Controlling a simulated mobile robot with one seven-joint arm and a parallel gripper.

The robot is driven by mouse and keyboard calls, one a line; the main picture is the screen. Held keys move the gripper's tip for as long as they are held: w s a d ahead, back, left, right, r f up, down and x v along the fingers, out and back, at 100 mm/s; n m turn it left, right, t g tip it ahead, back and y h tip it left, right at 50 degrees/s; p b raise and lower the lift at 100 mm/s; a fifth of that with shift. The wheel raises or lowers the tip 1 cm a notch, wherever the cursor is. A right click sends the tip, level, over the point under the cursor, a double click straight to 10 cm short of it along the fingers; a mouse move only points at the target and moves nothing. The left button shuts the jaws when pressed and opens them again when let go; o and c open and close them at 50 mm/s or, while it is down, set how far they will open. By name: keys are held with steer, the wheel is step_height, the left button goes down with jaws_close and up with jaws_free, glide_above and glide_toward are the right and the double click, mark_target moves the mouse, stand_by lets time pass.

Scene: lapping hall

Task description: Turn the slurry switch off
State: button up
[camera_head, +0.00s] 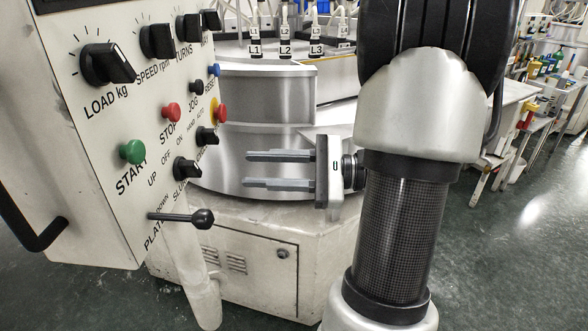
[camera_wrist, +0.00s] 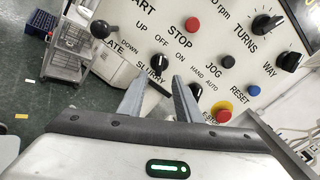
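The slurry switch (camera_head: 187,169) is a small black knob low on the white control panel (camera_head: 95,190), with OFF and ON printed beside it.
A black ball-ended lever (camera_head: 202,218) sticks out below the switch. A green START button (camera_head: 133,152), a red STOP button (camera_head: 171,112) and a red emergency stop on yellow (camera_head: 220,113) are close by. The steel machine (camera_head: 262,95) stands behind my gripper.

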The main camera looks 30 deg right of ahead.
steer(key=v, duration=0.6)
steer(key=shift+a, duration=0.1)
stand_by(0.3)
